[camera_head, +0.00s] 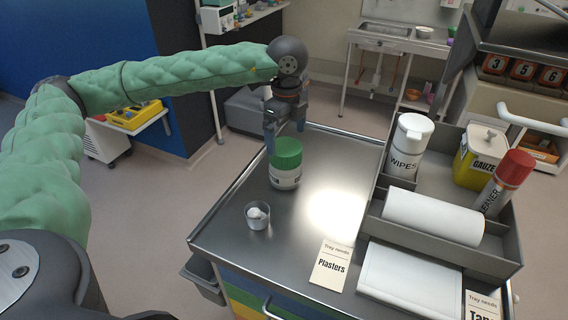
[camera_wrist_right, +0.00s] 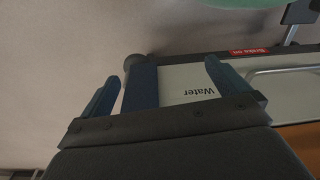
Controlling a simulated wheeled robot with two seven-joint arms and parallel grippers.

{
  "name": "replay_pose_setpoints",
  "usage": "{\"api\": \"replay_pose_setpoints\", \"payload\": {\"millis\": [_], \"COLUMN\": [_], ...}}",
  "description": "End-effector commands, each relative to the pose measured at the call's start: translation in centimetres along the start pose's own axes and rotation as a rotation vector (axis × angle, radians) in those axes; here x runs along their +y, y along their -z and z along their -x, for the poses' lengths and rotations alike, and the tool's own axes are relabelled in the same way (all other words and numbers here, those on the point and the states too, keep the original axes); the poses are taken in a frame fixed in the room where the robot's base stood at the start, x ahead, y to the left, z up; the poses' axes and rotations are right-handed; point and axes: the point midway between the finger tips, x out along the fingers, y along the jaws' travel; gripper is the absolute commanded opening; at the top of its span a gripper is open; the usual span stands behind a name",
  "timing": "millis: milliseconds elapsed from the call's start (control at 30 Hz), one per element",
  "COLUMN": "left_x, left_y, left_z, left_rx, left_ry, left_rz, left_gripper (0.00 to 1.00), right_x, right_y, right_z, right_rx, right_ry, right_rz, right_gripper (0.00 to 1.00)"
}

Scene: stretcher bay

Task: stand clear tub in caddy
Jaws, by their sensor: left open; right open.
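The clear tub (camera_head: 257,215) stands upright on the metal cart top, with white contents inside. A white jar with a green lid (camera_head: 286,165) stands just behind it. The grey caddy (camera_head: 445,258) sits at the right of the cart top and holds several items. My left gripper (camera_head: 285,141) is open, pointing down, close behind and above the green-lidded jar; whether it touches the jar I cannot tell. My right gripper (camera_wrist_right: 160,82) shows only in the right wrist view, open and empty, facing a panel labelled "Water" (camera_wrist_right: 199,88).
In the caddy are a wipes canister (camera_head: 408,147), a yellow gauze box (camera_head: 480,157), a red-capped cleaner can (camera_head: 506,182) and a white roll (camera_head: 432,217). A "Plasters" card (camera_head: 332,265) lies in front. The cart's middle (camera_head: 335,170) is bare.

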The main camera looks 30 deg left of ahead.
Motion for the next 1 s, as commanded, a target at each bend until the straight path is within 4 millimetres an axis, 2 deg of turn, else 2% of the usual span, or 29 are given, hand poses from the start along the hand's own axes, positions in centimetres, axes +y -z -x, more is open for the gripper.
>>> {"api": "replay_pose_setpoints", "payload": {"millis": [167,300,567,1000], "left_x": [0.1,0.1,0.2,0.3], "left_y": [0.1,0.1,0.2,0.7], "left_z": [-0.8,-2.0,-3.2,-6.6], "left_rx": [0.000,0.000,0.000,0.000], "left_ry": [-0.003,-0.003,-0.003,-0.002], "left_rz": [0.012,0.011,0.010,0.010], "left_gripper": [1.00,1.00,1.00,1.00], "right_x": [-0.1,0.2,0.9,2.5], "right_y": [-0.7,-0.8,-1.9,-5.7], "right_z": [-0.1,-1.7,-3.0,-6.4], "right_rx": [-0.001,0.010,0.018,0.041], "right_ry": [0.001,-0.005,-0.013,-0.030], "right_rz": [0.001,0.005,0.010,0.025], "right_gripper": [1.00,1.00,1.00,1.00]}}
